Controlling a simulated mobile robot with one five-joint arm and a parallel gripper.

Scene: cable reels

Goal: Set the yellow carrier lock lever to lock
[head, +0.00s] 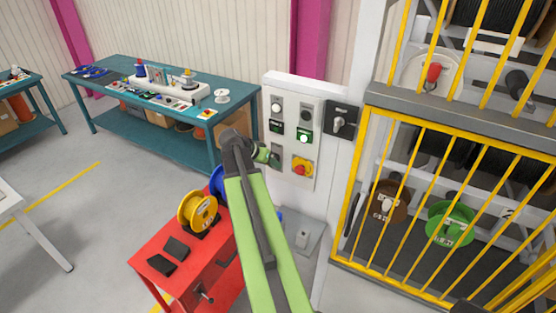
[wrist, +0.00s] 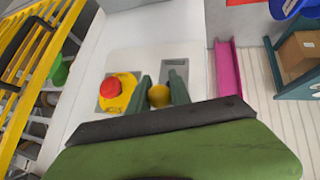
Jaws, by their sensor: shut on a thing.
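The yellow carrier lock lever shows in the wrist view as a round yellow knob (wrist: 159,96) between the two dark green fingers of my gripper (wrist: 160,90). The fingers are shut on the knob. A grey slotted plate (wrist: 175,70) lies just beyond it on the white panel. In the head view my gripper (head: 267,154) is at the lower left of the white control panel (head: 292,88), and the knob is hidden behind it. The lever's shaft and any lock marking cannot be made out.
A red stop button on yellow (head: 301,168) sits close right of my gripper; it also shows in the wrist view (wrist: 111,88). A red cart (head: 217,285) with a yellow reel (head: 197,211) stands below my arm. A yellow barred cage (head: 430,215) is to the right.

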